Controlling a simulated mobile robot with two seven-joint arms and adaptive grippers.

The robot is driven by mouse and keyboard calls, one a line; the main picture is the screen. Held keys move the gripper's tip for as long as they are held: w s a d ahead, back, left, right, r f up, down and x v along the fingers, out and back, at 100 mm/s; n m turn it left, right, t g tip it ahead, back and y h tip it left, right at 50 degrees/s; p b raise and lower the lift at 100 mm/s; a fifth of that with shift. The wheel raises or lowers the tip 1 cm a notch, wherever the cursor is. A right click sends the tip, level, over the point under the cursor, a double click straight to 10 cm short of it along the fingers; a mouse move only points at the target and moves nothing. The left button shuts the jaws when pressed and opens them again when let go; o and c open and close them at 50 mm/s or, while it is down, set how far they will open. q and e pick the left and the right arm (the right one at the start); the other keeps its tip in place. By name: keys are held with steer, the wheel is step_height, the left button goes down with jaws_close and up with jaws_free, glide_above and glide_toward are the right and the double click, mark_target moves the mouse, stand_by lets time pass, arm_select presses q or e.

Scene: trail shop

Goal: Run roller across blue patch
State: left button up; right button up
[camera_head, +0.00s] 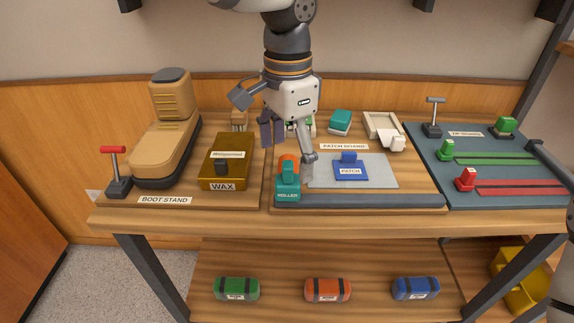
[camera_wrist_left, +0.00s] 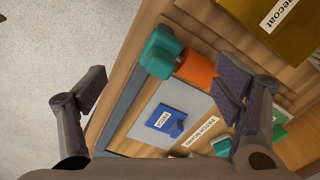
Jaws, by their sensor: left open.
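The roller (camera_head: 288,183), with a teal body and an orange drum, stands on the patch board left of the grey mat (camera_head: 383,178). The blue patch (camera_head: 351,172) lies on that mat, labelled PATCH, with a raised blue block on it. My left gripper (camera_head: 286,143) is above and just behind the roller, fingers spread and empty. In the left wrist view, the roller (camera_wrist_left: 160,53) and the patch (camera_wrist_left: 166,121) both lie in the gap between the spread fingers (camera_wrist_left: 163,88). My right gripper is not seen.
A gold wax box (camera_head: 222,184) and a tan boot (camera_head: 160,140) stand to the left. A cream tray (camera_head: 381,125) and a teal block (camera_head: 340,122) sit behind the mat. A teal-grey board (camera_head: 480,160) with red and green sliders is to the right.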

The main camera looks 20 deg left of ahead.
mark_target(288, 164)
arm_select(q)
steer(key=shift+f, duration=1.95)
steer(key=c, duration=1.7)
steer(key=shift+o, duration=0.2)
steer(key=shift+w+d+b, duration=0.1)
steer(key=shift+w+d, duration=0.15)
steer(key=shift+d, duration=0.55)
steer(key=shift+w+d+b, duration=0.15)
steer(key=shift+w+d, duration=0.05)
steer(key=shift+d, duration=0.65)
steer(key=shift+w+d+b, duration=0.1)
steer(key=shift+w+d, duration=0.15)
steer(key=shift+d, duration=0.55)
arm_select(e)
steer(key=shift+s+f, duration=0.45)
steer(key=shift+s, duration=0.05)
arm_select(q)
steer(key=shift+d, duration=0.1)
